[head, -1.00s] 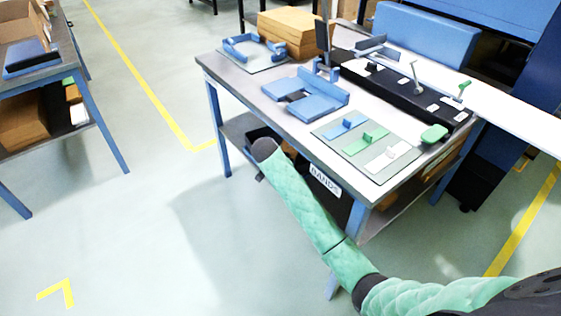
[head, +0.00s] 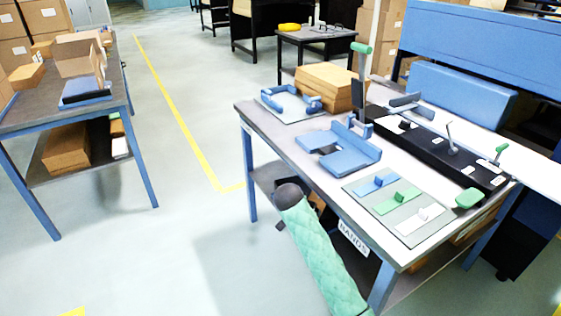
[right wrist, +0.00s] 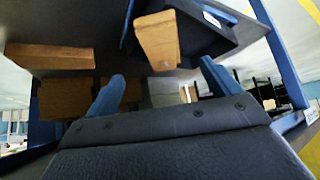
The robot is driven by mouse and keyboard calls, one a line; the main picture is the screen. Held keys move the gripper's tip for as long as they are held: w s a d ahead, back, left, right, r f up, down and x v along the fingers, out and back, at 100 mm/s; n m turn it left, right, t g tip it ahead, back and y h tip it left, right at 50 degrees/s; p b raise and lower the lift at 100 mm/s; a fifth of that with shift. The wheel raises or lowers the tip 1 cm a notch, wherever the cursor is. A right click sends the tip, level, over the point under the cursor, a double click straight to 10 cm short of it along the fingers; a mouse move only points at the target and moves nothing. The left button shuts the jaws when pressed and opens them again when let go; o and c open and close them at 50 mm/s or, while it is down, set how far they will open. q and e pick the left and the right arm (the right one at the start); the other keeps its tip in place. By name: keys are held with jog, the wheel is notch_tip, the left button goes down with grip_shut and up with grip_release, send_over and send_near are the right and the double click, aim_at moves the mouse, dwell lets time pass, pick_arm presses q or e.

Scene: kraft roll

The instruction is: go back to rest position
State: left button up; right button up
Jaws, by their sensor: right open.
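My right arm (head: 318,255), in a green quilted sleeve, comes up from the bottom edge of the head view. It ends in a dark rounded joint in front of the workbench's left front side; the gripper itself cannot be made out there. In the right wrist view my right gripper (right wrist: 162,82) shows two blue fingers spread apart. Nothing is held between them; a cardboard box (right wrist: 157,40) shows beyond the fingertips. My left gripper is in neither view.
The workbench (head: 300,150) holds blue fixtures (head: 340,150), a panel with coloured strips (head: 400,208), a black rail (head: 440,150) and a brown box stack (head: 330,86). A second table (head: 50,100) stands left. Open floor (head: 190,240) with a yellow line lies between them.

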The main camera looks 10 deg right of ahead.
jog(key=s+a+f+n+g+y+p, duration=0.1)
jog(key=s+a+f+n+y+p, duration=0.2)
jog(key=s, duration=0.9)
jog(key=s+a+n+g+p, duration=0.15)
jog(key=s+p, duration=0.35)
jog(key=s, duration=0.8)
pick_arm(q)
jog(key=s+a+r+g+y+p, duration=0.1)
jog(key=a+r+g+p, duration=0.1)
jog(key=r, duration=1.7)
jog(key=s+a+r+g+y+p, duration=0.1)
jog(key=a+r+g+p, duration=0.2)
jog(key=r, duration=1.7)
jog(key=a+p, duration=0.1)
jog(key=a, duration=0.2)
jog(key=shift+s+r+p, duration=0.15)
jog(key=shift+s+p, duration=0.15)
jog(key=shift+p, duration=0.1)
pick_arm(e)
jog(key=s+a+r+n+g+y, duration=0.1)
jog(key=s+r, duration=0.3)
jog(key=s, duration=0.7)
jog(key=s+a+r+n+y, duration=0.1)
jog(key=s+r+n, duration=0.3)
jog(key=s, duration=0.8)
jog(key=shift+s+g+y, duration=0.3)
jog(key=shift+g+y, duration=0.05)
jog(key=shift+y, duration=0.25)
